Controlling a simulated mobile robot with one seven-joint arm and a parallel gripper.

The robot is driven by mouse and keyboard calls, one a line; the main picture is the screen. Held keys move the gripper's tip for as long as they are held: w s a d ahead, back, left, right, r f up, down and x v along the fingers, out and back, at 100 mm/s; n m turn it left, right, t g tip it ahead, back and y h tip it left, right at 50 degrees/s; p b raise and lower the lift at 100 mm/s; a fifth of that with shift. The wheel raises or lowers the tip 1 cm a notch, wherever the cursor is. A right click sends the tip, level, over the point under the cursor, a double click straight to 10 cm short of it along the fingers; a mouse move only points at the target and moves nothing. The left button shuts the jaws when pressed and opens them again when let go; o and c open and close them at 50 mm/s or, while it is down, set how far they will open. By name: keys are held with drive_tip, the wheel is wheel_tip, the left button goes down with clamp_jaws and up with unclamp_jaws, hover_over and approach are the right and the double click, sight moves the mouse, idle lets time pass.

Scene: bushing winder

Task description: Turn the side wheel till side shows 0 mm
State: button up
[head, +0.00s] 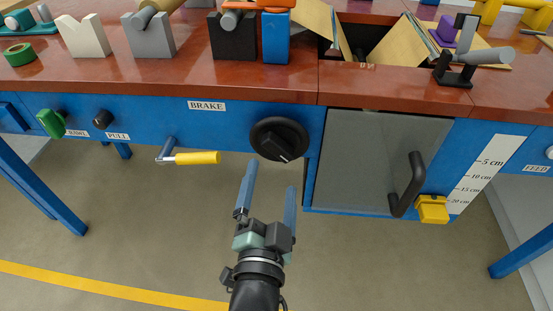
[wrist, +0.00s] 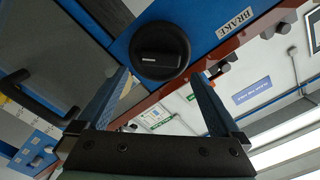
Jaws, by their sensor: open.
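No wheel labelled side and no side reading in mm can be made out in either view. A black round knob (head: 279,139) with a raised grip bar is on the blue front panel, right of the BRAKE label (head: 207,106). My gripper (head: 271,178) is open and empty, its blue fingers pointing up toward this knob from below. In the wrist view the knob (wrist: 160,50) shows between and beyond the fingertips, apart from them.
A crank with a yellow handle (head: 198,158) sticks out left of the knob. A grey door (head: 370,160) with a black handle (head: 408,185) is to the right, beside a cm scale (head: 485,175) with a yellow pointer block (head: 433,209).

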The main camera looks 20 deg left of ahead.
sight(277, 153)
drive_tip(key=b+x, duration=0.1)
drive_tip(key=x, duration=0.5)
drive_tip(key=shift+w, duration=0.25)
drive_tip(key=c, duration=1.1)
